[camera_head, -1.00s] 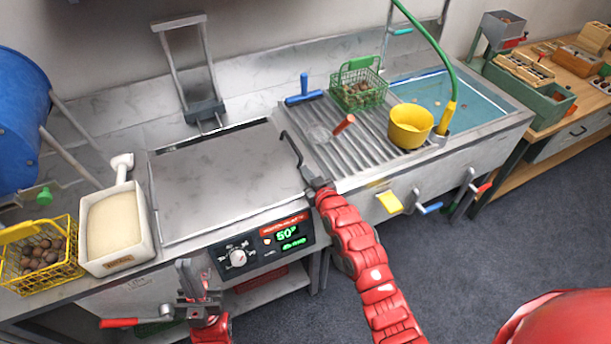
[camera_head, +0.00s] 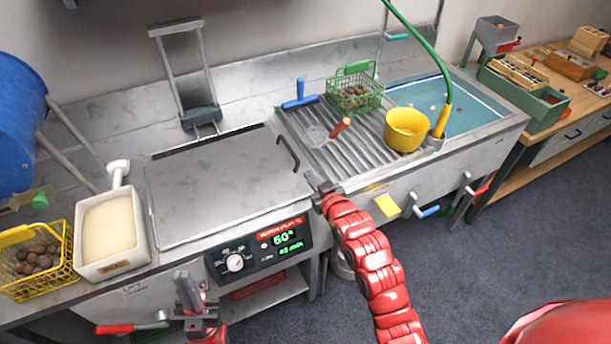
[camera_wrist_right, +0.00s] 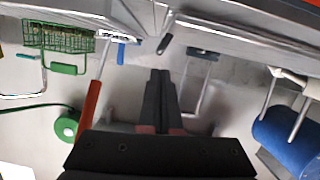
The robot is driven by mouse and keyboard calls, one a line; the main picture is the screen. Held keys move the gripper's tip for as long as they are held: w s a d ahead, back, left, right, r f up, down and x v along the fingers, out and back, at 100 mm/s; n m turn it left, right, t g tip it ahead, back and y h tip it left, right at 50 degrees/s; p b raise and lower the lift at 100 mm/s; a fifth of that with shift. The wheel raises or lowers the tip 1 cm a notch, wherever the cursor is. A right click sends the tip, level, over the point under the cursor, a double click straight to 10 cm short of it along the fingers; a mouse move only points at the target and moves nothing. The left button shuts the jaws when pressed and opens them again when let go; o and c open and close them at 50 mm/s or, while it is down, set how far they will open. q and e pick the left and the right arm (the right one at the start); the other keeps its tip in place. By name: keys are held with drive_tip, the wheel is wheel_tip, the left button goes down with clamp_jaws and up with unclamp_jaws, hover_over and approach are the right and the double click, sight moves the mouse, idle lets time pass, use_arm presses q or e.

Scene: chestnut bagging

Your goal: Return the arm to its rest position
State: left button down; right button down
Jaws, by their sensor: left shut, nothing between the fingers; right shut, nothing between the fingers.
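My right gripper (camera_head: 322,184) is shut and empty, just in front of the right front corner of the closed steel lid (camera_head: 225,185). The lid's black handle (camera_head: 288,152) is a little behind and left of it, apart from the fingers. The right wrist view shows its dark fingers (camera_wrist_right: 160,95) pressed together with nothing between them.
A yellow basket of chestnuts (camera_head: 38,262) and a white sand tray (camera_head: 110,236) stand at left. Levers stick out in front of the sink. The floor (camera_head: 480,255) is clear.

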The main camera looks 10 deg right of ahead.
drive_tip(key=v, duration=0.4)
drive_tip(key=shift+s+r+b, duration=0.2)
drive_tip(key=shift+r+b, duration=0.05)
drive_tip(key=shift+b, duration=0.15)
drive_tip(key=shift+d, duration=0.1)
